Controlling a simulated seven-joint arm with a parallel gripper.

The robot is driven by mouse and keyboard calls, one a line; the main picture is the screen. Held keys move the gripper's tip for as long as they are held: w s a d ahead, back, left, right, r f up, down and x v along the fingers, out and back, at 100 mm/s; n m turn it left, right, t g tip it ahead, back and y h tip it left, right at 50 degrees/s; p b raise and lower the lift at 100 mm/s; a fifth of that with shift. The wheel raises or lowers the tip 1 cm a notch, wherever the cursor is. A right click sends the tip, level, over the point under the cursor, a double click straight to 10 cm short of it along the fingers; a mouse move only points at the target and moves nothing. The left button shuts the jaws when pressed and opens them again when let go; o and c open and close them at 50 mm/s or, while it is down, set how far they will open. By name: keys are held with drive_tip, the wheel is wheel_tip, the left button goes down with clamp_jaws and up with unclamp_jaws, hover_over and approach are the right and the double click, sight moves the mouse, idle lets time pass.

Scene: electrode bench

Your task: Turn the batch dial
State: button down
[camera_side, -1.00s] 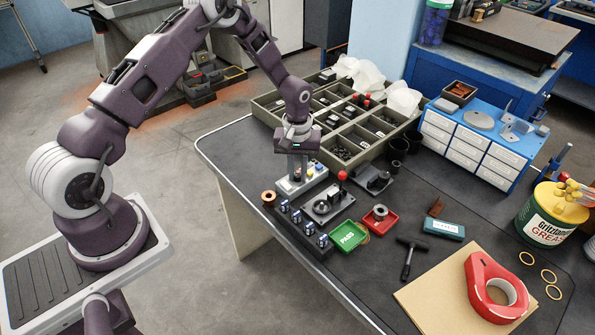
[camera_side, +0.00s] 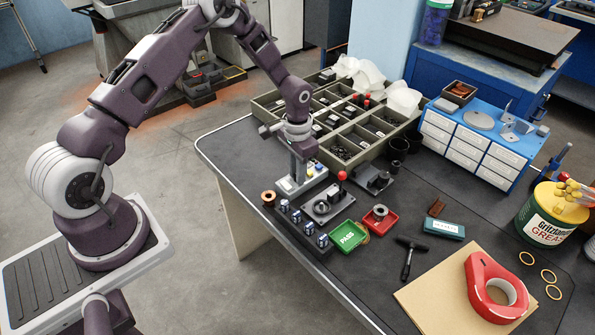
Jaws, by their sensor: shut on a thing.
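My gripper (camera_side: 298,174) points straight down over a small light-grey control box (camera_side: 289,188) near the left edge of the bench. Its fingers are shut at the top of the box, around the batch dial, which the fingers hide almost wholly. Yellow and blue buttons (camera_side: 314,168) sit on the box just right of the fingers.
A rail with several small blue-and-silver cells (camera_side: 309,229) and a copper coil (camera_side: 268,198) lies in front. A red-knobbed lever fixture (camera_side: 342,176) stands close on the right. Behind is a divided parts tray (camera_side: 349,153). A green PASS tray (camera_side: 347,236) lies nearby.

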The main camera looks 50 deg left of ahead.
drive_tip(key=m, duration=0.5)
drive_tip(key=shift+r+m, duration=0.1)
drive_tip(key=shift+m, duration=0.3)
idle(0.4)
drive_tip(key=c, duration=1.6)
unclamp_jaws()
